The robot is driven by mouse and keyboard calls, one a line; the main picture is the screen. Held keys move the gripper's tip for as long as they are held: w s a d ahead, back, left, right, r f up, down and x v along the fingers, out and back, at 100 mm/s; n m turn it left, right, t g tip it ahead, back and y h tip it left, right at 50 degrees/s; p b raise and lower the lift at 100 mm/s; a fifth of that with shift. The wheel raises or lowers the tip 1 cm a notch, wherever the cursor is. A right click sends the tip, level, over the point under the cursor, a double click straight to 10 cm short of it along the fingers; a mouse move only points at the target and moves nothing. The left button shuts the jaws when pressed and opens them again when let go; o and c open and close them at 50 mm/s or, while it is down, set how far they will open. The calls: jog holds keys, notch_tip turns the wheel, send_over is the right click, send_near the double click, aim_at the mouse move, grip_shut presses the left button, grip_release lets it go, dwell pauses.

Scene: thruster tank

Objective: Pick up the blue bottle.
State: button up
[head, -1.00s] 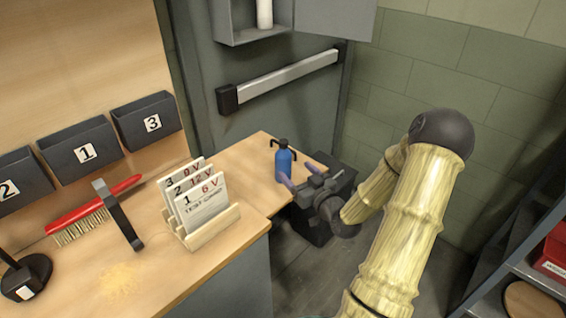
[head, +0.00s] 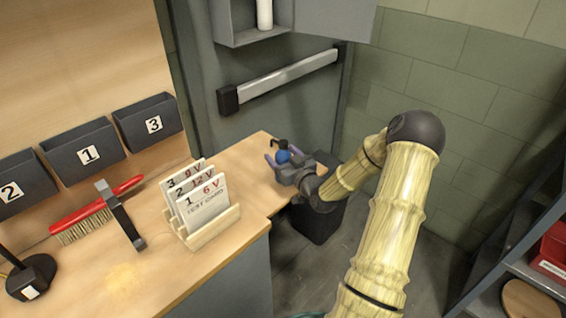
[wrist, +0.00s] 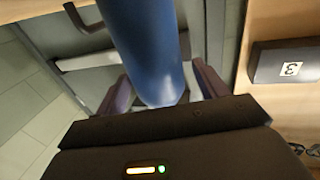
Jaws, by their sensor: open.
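The blue bottle (head: 283,157) with a black top stands at the far right end of the wooden bench, partly hidden by my gripper in the head view. My gripper (head: 277,161) is open, with its purple fingers on either side of the bottle. In the wrist view the bottle (wrist: 150,50) fills the upper middle and lies between the two open fingers of my gripper (wrist: 160,90). I cannot tell whether either finger touches it.
A wooden rack (head: 203,228) with numbered cards stands on the bench left of my arm. A grey door with a push bar (head: 285,77) is behind the bottle.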

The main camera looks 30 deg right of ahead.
jog(key=shift+w, duration=0.85)
jog(key=shift+s, duration=0.1)
jog(key=shift+a, duration=0.1)
jog(key=c, duration=1.2)
notch_tip(320, 180, up, 10)
jog(key=shift+f, duration=0.2)
jog(key=shift+r, duration=0.2)
